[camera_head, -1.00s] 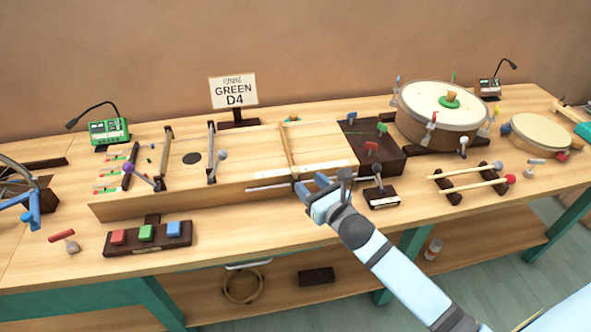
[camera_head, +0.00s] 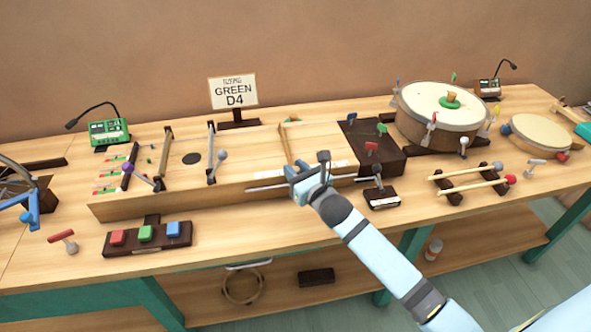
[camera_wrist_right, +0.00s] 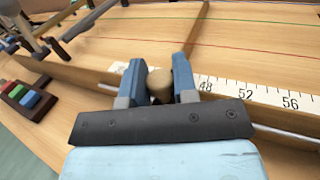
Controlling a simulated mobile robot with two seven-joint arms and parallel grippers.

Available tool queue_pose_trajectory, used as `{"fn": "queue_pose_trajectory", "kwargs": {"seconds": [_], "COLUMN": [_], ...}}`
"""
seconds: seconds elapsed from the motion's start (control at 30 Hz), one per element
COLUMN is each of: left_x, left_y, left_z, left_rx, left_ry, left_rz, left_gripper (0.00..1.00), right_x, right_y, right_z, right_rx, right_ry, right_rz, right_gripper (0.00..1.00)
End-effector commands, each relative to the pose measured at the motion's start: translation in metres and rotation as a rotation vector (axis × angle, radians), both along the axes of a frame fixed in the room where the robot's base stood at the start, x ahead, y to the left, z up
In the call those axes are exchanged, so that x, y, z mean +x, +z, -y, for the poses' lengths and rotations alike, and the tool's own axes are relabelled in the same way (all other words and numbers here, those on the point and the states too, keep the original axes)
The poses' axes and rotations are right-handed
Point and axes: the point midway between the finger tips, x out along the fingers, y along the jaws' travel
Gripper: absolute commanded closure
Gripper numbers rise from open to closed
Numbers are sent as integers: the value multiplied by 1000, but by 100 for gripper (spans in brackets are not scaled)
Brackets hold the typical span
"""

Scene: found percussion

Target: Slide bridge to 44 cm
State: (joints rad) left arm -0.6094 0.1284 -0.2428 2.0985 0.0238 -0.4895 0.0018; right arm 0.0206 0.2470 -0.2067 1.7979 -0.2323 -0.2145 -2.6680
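The bridge (camera_head: 286,146) is a thin wooden bar across the long wooden string box (camera_head: 235,165). It also shows in the right wrist view (camera_wrist_right: 195,25). A pale rounded knob (camera_wrist_right: 160,86) sits at its near end, in front of the box's front wall. My right gripper (camera_head: 292,174) is at this end; in the right wrist view (camera_wrist_right: 158,75) its blue fingers stand apart on either side of the knob. Contact with the knob is unclear. A white scale (camera_wrist_right: 240,92) right of the fingers reads 48, 52, 56; marks behind the gripper are hidden. My left gripper is not in view.
A thin metal rail (camera_head: 263,187) runs along the box front. A dark block with coloured pegs (camera_head: 372,153) and a drum (camera_head: 435,112) stand right. A three-button box (camera_head: 147,236) is front left. A sign (camera_head: 233,92) reads "GREEN D4".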

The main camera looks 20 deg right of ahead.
Motion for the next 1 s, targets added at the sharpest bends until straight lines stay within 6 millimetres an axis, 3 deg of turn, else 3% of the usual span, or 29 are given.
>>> {"fn": "queue_pose_trajectory", "kwargs": {"seconds": [0.3, 0.63, 0.67, 0.73, 1.0], "left_x": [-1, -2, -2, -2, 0], "left_y": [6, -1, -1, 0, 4], "left_z": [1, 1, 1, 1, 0], "left_rx": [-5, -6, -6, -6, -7], "left_ry": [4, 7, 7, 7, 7], "left_rz": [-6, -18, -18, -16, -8], "left_gripper": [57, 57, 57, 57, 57], "right_x": [1, 1, 1, 1, 0], "right_y": [2, 1, 1, 1, 0], "right_z": [-2, -3, -3, -3, -2], "right_rx": [-2, 0, 0, 0, 0], "right_ry": [0, 0, 0, 0, 0], "right_rz": [0, 1, 2, 1, 1], "right_gripper": [100, 100, 67, 50, 50]}}
